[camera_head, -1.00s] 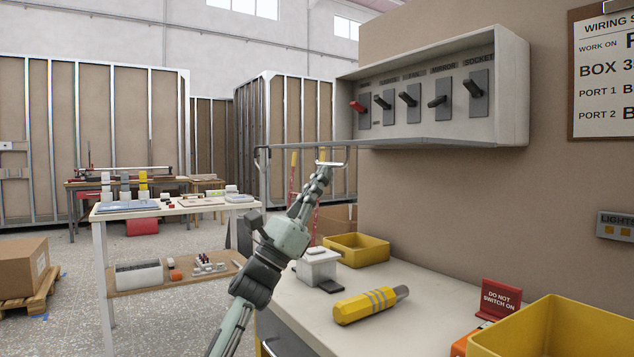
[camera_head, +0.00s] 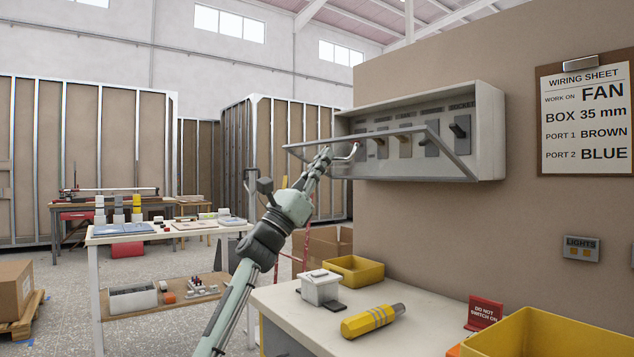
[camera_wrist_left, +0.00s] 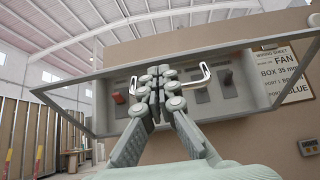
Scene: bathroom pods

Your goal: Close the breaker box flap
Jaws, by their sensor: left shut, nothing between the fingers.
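The breaker box (camera_head: 488,130) is on the wall panel, with a row of switches inside. Its flap (camera_head: 448,152), a clear pane in a grey frame, is hinged along the bottom and stands part-way open, tilted up and outward. The flap's pale handle (camera_head: 354,152) is near its outer edge. My left gripper (camera_head: 326,154) is shut and empty, at the flap beside the handle. In the left wrist view, the shut fingers (camera_wrist_left: 160,78) overlap the middle of the handle (camera_wrist_left: 205,76); contact is hard to tell. My right gripper is not in view.
Below the box, a workbench (camera_head: 285,297) holds a yellow tool (camera_head: 372,320), a small white box (camera_head: 320,287) and yellow bins (camera_head: 355,270). A red sign (camera_head: 484,312) stands there. A wiring sheet (camera_head: 586,120) hangs to the right.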

